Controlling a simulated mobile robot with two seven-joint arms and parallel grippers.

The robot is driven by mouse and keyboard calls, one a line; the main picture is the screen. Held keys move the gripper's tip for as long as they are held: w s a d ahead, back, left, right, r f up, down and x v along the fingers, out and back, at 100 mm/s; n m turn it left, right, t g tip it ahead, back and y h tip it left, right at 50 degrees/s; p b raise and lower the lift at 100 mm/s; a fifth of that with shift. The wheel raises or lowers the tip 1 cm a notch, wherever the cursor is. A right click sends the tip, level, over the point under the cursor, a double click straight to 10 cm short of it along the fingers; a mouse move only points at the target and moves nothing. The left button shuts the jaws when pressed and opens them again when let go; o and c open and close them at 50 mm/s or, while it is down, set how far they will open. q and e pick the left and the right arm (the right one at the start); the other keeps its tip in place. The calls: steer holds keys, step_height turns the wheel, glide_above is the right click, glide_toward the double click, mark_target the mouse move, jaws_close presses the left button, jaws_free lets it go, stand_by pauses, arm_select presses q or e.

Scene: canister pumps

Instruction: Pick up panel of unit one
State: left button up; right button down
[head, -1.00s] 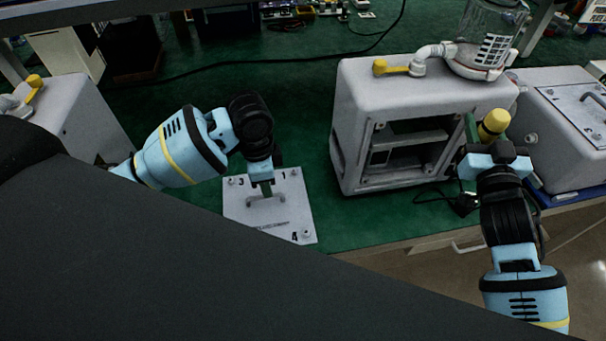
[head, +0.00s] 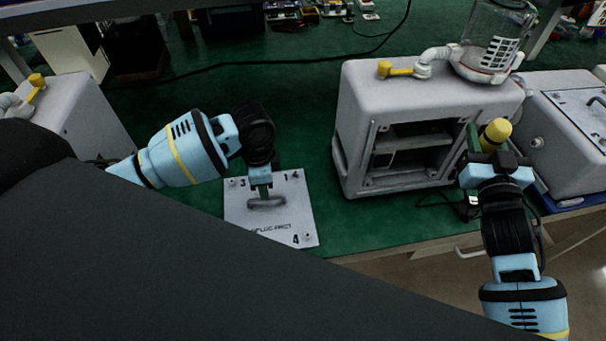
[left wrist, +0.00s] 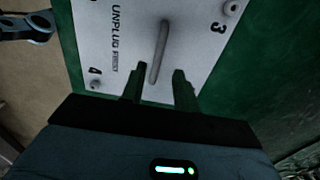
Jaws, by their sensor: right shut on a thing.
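The panel (head: 290,212) is a pale plate with a grey bar handle (head: 266,202), printed numbers and corner screws. It lies on the green bench, and the left wrist view shows it (left wrist: 100,45) with "UNPLUG FIRST" lettering. My left gripper (head: 264,191) is just above the handle. In the left wrist view its fingers (left wrist: 158,80) are open, with the handle (left wrist: 160,50) lined up between them; contact cannot be told. The white unit (head: 425,100) has an open front cavity.
Another white unit (head: 575,120) stands at the right on a blue base, its handled panel on. A third unit (head: 75,110) is at the left. The bench edge runs close below the panel. A black cable crosses the back.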

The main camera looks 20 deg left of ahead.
mark_target(267, 206)
arm_select(q)
steer(key=shift+s+d+f, duration=0.1)
steer(key=shift+s+f, duration=0.05)
steer(key=shift+f, duration=2.7)
jaws_close()
